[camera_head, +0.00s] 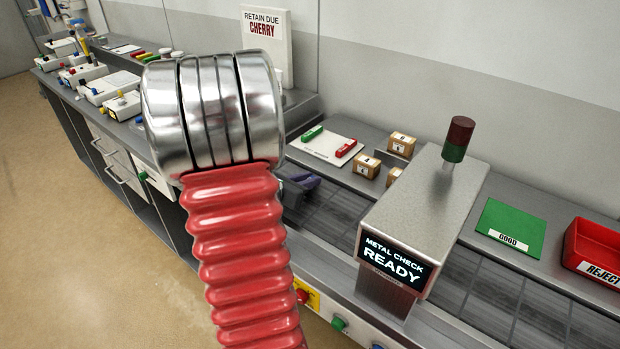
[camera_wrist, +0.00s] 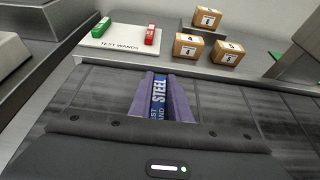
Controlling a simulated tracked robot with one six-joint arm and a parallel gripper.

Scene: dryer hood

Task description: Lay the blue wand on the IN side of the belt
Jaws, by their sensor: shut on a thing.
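My gripper (camera_wrist: 159,98) has purple fingers, shut on the blue wand (camera_wrist: 158,97), whose label reads STEEL in the wrist view. The wand lies lengthwise between the fingers. In the head view my gripper (camera_head: 302,184) is at the left part of the dark belt (camera_head: 341,212), left of the metal check hood (camera_head: 415,215). The wand cannot be made out there. The belt shows on both sides of the fingers in the wrist view (camera_wrist: 105,92). I cannot tell whether the wand touches it. No IN mark is readable.
A white TEST WANDS board (camera_head: 318,146) behind the belt holds a green wand (camera_head: 312,133) and a red wand (camera_head: 346,148). Three numbered boxes (camera_head: 367,166) stand right of it. The hood's screen reads READY. A green GOOD mat (camera_head: 510,222) and red REJECT bin (camera_head: 595,250) are right.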

